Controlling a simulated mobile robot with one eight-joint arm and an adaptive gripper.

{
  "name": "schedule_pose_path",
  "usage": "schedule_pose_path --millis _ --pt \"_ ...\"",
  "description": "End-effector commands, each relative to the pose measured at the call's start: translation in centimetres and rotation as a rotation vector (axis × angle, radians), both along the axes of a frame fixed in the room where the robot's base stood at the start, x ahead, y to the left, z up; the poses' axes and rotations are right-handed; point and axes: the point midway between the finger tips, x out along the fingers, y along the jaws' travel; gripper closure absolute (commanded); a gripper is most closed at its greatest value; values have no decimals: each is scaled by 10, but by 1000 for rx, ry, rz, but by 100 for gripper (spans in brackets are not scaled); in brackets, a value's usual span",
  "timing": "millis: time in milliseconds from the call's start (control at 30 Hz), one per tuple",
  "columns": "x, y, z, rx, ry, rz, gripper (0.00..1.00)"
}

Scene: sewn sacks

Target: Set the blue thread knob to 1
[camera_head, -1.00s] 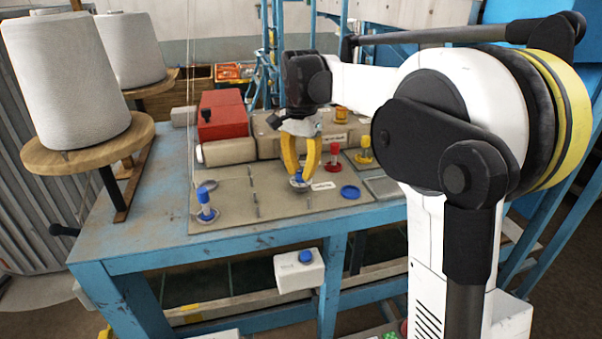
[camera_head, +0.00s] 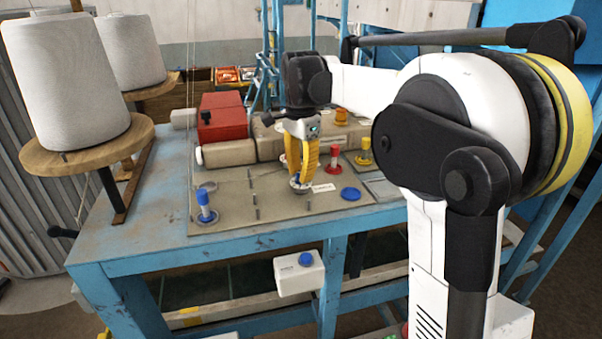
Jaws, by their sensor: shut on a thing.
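My gripper (camera_head: 299,180) has yellow fingers and points down at the middle of the grey-beige panel (camera_head: 235,213) on the blue table. It is shut on the blue thread knob (camera_head: 297,184), which sits on a pale round dial. The fingers hide most of the knob, and I cannot read its setting. A small white label (camera_head: 323,188) lies just right of the dial; its print is too small to read.
A blue-topped post (camera_head: 204,204) stands at the panel's left. A red box (camera_head: 221,117) and large thread cones (camera_head: 68,85) stand behind and left.

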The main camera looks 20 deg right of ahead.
Motion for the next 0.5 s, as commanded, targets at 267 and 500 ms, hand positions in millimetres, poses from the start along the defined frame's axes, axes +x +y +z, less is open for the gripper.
schedule_pose_path --millis 267,500 --pt "0 0 0 0 0 1 56" --pt "0 0 0 0 0 1 56"
